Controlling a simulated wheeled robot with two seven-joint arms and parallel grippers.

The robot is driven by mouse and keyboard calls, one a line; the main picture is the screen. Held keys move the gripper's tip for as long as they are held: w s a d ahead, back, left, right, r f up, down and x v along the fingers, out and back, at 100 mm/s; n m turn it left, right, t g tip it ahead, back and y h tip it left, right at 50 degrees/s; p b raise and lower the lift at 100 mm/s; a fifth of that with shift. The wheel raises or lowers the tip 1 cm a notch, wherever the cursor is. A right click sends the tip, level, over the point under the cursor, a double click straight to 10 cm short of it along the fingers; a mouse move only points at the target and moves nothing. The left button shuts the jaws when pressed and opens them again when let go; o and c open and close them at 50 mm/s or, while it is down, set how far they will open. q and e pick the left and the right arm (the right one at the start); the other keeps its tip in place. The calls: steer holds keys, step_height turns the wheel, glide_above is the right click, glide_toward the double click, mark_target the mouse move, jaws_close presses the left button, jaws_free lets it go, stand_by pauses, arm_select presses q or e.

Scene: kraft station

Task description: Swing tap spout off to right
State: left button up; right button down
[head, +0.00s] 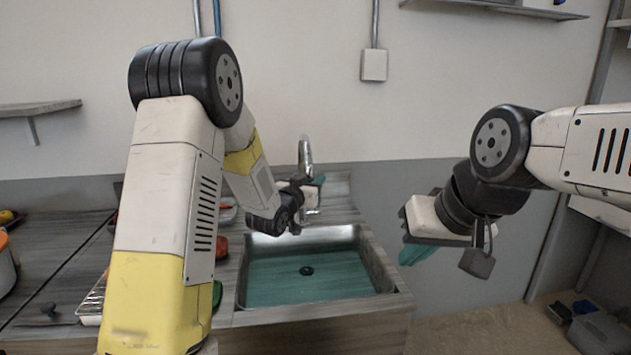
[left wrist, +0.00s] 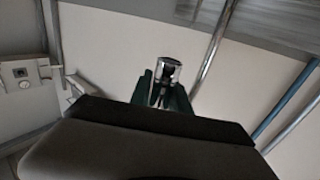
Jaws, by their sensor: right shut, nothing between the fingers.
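The chrome tap (head: 305,155) stands behind the sink (head: 312,283), its upper part upright against the wall. My left gripper (head: 318,188) is at the tap, with its arm reaching in over the counter. In the left wrist view the tap's chrome end (left wrist: 168,70) shows between the dark green fingers, one on each side. Whether they press on it cannot be told. The spout is largely hidden by my gripper and wrist. My right gripper (head: 412,254) is shut and empty, in the air to the right of the sink.
The sink basin is empty apart from its dark drain (head: 306,271). Left on the counter are a wire rack (head: 92,303), a red item (head: 222,246) and a pot (head: 6,268), partly behind my left arm. A wall box (head: 373,65) hangs above. Bins (head: 595,330) stand low at right.

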arm_select(q)
jaws_close()
stand_by(1.1)
